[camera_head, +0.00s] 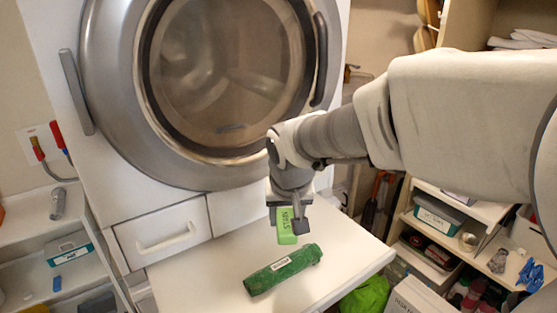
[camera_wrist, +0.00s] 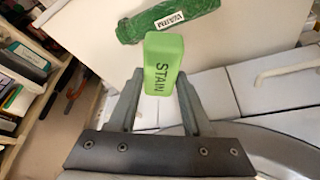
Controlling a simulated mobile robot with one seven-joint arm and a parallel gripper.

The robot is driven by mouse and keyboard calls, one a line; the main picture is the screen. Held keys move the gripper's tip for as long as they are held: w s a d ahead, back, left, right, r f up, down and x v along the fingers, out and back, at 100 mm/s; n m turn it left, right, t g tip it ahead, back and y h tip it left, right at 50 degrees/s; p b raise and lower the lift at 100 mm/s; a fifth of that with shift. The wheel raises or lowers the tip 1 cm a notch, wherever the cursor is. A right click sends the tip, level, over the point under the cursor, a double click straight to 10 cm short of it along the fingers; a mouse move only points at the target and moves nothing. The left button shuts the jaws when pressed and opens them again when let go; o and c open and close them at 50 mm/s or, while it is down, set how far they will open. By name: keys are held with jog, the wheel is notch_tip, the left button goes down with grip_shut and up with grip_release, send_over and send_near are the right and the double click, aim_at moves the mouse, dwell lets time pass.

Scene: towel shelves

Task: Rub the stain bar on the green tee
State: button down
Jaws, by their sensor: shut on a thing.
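The stain bar (camera_head: 286,228) is a bright green block with dark lettering. It also shows in the wrist view (camera_wrist: 163,62), where "STAIN" is readable. My gripper (camera_head: 287,216) is shut on it, the bar pointing down from between the fingers. The green tee (camera_head: 284,270) is a dark green roll with a white label, lying on a white surface (camera_head: 205,276) in front of the washer. In the wrist view the tee (camera_wrist: 168,19) lies just beyond the bar's end. The bar looks just above and behind the tee; I cannot tell whether they touch.
The washer (camera_head: 230,70) with its round door and a drawer (camera_head: 167,237) stands behind the white surface. Shelves with boxes are on the left and right. A bright green cloth (camera_head: 366,296) is below the right front edge. The surface around the tee is clear.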

jog(key=shift+f+b, duration=2.2)
jog(key=shift+f, duration=0.85)
jog(key=shift+r, duration=0.1)
